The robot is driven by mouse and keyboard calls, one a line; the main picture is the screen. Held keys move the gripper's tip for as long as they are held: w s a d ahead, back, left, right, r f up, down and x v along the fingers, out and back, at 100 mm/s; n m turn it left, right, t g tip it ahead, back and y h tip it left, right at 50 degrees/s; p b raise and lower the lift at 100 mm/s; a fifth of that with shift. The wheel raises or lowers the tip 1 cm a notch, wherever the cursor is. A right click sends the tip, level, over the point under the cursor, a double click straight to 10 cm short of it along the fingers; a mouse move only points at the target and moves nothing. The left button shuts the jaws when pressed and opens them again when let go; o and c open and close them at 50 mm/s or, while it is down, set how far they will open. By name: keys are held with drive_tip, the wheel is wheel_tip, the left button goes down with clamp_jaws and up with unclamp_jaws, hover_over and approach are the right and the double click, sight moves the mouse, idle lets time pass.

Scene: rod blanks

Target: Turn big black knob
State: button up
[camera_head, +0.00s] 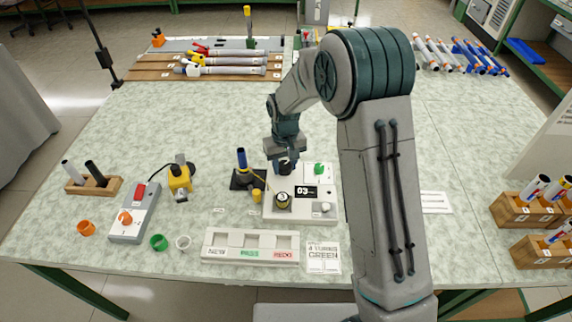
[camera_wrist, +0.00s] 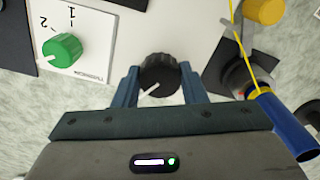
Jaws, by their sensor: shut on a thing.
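The big black knob (camera_wrist: 160,76) is ribbed, with a white pointer line, and sits on a pale panel. In the wrist view both fingers of my gripper (camera_wrist: 158,88) stand on either side of it, shut on its sides. The pointer aims to the lower left in that view. In the head view my gripper (camera_head: 286,160) reaches down onto the knob (camera_head: 285,168) at the back left of the white panel (camera_head: 298,217), and the knob is partly hidden by the fingers.
A green knob (camera_wrist: 62,50) on a plate marked 1 and 2 is beside it. A labelled tray (camera_head: 250,260) lies in front of the panel.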

sight(286, 166)
drive_tip(key=o, duration=1)
drive_tip(key=shift+r, duration=0.1)
wheel_tip(286, 166, up, 14)
drive_tip(key=s+d+r+m+t, duration=0.1)
drive_tip(key=s+d+r, duration=0.2)
drive_tip(key=s+d, duration=0.25)
drive_tip(key=s+d+r+m, duration=0.1)
drive_tip(key=s+d+r, duration=0.25)
drive_tip(key=s, duration=0.25)
drive_tip(key=s+d+m+t, duration=0.1)
drive_tip(key=s+d, duration=0.2)
drive_tip(key=s, duration=0.3)
drive_tip(key=s+d+f+m, duration=0.1)
drive_tip(key=s+d, duration=0.3)
drive_tip(key=s, duration=0.3)
drive_tip(key=shift+s+f+t+p, duration=0.15)
drive_tip(key=shift+f+t+p, duration=0.05)
drive_tip(key=shift+t+p, duration=0.2)
